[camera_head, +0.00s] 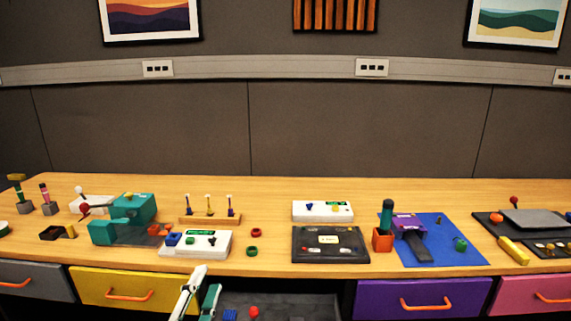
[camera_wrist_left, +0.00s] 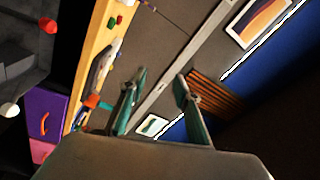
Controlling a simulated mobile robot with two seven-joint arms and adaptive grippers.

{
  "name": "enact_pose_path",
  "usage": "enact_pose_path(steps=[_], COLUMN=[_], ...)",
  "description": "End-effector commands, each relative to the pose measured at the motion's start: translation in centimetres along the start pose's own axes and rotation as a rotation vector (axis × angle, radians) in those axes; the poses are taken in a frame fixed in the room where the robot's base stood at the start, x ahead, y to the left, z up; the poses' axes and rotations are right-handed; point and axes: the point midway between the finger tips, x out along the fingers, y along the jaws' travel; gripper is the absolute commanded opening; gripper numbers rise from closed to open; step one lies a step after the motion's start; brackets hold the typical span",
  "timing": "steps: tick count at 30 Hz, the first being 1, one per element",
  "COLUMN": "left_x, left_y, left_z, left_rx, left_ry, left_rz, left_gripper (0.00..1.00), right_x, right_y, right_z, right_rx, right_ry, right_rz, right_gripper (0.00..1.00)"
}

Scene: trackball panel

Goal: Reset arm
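My left gripper (camera_head: 202,288) is at the bottom of the head view, in front of the table's front edge and beside the open grey drawer (camera_head: 310,306). In the left wrist view its two teal fingers (camera_wrist_left: 159,84) stand well apart with nothing between them. That view is tilted and looks past the table toward the wall. My right gripper is in neither view.
The wooden table (camera_head: 270,262) carries several panels and a teal device (camera_head: 135,210). A black panel (camera_head: 331,245) and a blue mat (camera_head: 455,252) are to the right. A red ball (camera_head: 254,312) and a blue block (camera_head: 230,314) are in the open drawer.

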Motion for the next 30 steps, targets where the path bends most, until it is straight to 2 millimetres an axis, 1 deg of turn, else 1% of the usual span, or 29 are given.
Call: enact_pose_path(steps=[1,2,3,5,6,8,9,12,15,18,27,30], left_x=[-1.3,-2.1,-3.3,-5.5,-7.1,-9.5,-11.1,-14.6,-17.5,-20.1,-27.5,-26.6], left_y=[1.5,2.4,3.5,5.2,6.3,7.8,8.6,10.2,11.3,12.2,13.8,15.2], left_z=[3.1,4.9,7.1,10.2,12.2,14.6,16.1,18.6,20.4,21.7,24.5,23.7], left_rx=[-0.043,-0.063,-0.088,-0.122,-0.142,-0.167,-0.178,-0.202,-0.213,-0.224,-0.237,-0.28], left_ry=[-0.1,-0.156,-0.23,-0.336,-0.404,-0.497,-0.552,-0.658,-0.741,-0.809,-0.98,-0.939], left_rz=[0.056,0.087,0.128,0.192,0.235,0.295,0.33,0.405,0.464,0.514,0.65,0.65], left_gripper=[0.32,0.32,0.32,0.32,0.32,0.32,0.32,0.32,0.32,0.32,0.32,0.32], right_x=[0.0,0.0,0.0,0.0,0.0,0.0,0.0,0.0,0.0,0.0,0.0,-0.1], right_y=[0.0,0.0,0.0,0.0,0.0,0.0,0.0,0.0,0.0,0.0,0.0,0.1], right_z=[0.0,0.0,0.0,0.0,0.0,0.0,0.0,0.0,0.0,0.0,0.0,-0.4], right_rx=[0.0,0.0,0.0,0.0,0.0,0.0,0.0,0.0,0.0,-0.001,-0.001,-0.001], right_ry=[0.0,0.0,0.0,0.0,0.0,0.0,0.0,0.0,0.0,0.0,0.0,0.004], right_rz=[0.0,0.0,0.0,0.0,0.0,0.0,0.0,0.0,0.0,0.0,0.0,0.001], right_gripper=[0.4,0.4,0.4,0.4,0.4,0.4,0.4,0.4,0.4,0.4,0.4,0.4])
